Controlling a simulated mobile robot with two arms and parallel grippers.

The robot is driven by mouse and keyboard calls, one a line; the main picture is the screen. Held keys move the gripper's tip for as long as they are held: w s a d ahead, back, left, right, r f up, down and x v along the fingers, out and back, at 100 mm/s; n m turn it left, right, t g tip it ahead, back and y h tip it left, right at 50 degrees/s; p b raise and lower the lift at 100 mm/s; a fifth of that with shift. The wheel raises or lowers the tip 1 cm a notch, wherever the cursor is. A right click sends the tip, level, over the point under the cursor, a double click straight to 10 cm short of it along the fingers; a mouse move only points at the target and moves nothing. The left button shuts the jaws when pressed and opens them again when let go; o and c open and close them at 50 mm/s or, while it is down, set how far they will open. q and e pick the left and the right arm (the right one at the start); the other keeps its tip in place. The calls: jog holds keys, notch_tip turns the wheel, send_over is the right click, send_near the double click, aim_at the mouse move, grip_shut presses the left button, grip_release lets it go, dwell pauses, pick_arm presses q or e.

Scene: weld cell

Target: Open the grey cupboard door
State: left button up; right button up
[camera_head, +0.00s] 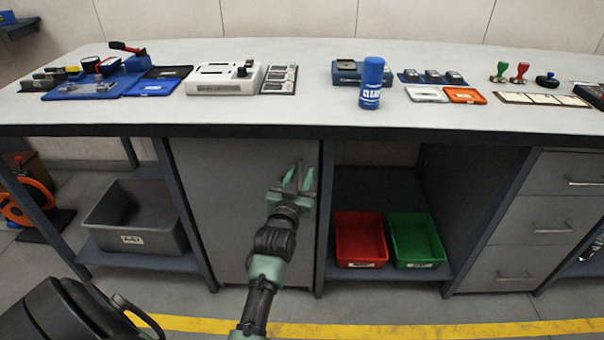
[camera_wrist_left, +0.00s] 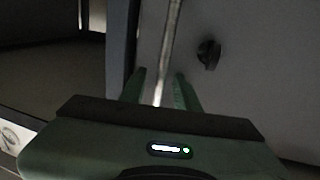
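The grey cupboard door (camera_head: 225,215) is under the workbench, left of the open shelf, and looks closed. In the left wrist view the door (camera_wrist_left: 265,75) fills the right side. A vertical bar handle (camera_wrist_left: 171,35) runs down between my left gripper's fingers, with a gap visible on each side. A small dark knob (camera_wrist_left: 208,54) sits on the door to the right of the handle. My left gripper (camera_head: 299,178) is open in front of the door's right edge; it also shows in the left wrist view (camera_wrist_left: 160,82). In the head view it largely hides the handle. My right gripper is not in view.
The benchtop (camera_head: 320,115) above holds several tools and a blue spray can (camera_head: 371,85). Red (camera_head: 360,240) and green (camera_head: 415,240) bins stand on the shelf right of the door. A grey bin (camera_head: 135,217) is to the left. Drawers (camera_head: 555,228) are at far right.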

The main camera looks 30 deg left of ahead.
pick_arm(q)
grip_shut()
dwell(1.4)
